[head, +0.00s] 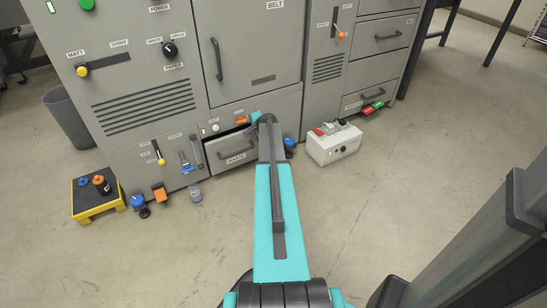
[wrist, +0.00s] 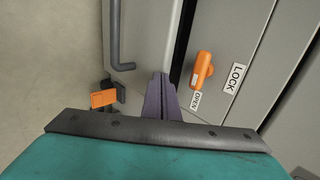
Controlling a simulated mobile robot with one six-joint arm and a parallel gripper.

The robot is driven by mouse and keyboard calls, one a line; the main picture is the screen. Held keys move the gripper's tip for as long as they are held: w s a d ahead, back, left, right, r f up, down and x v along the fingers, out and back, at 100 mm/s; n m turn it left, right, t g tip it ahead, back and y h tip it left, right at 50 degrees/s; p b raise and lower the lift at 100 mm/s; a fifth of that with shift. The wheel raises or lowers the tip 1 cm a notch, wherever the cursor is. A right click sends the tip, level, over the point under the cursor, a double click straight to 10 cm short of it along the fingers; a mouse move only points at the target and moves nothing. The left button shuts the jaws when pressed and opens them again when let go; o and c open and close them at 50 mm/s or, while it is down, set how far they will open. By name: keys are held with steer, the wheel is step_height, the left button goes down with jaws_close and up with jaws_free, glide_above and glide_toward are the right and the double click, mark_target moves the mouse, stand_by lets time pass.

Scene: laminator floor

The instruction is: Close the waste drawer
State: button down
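The waste drawer (head: 237,150) is low in the grey cabinet, with a bar handle and a WASTE label. It stands partly out, its side and dark gap showing in the head view. In the wrist view a pale front (wrist: 145,45) with a bar handle (wrist: 116,40) appears to be this drawer. My gripper (wrist: 162,80) has its dark fingers together, with nothing seen between them. The fingers point at this front near its edge; I cannot tell whether they touch it.
An orange knob (wrist: 202,68) marked OPEN and LOCK sits on the panel beside the drawer. A white box (head: 333,146) stands on the floor to the right, a yellow step stool (head: 95,207) to the left.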

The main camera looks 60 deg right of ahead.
steer(key=shift+w, duration=0.15)
stand_by(0.3)
steer(key=shift+a, duration=0.1)
steer(key=shift+s+a, duration=0.3)
steer(key=shift+s, duration=0.35)
steer(key=s+f+p+v, duration=0.1)
steer(key=p+v, duration=0.2)
steer(key=v, duration=0.9)
steer(key=c, duration=2.5)
jaws_free()
steer(key=shift+a+f, duration=0.1)
steer(key=shift+f, duration=0.1)
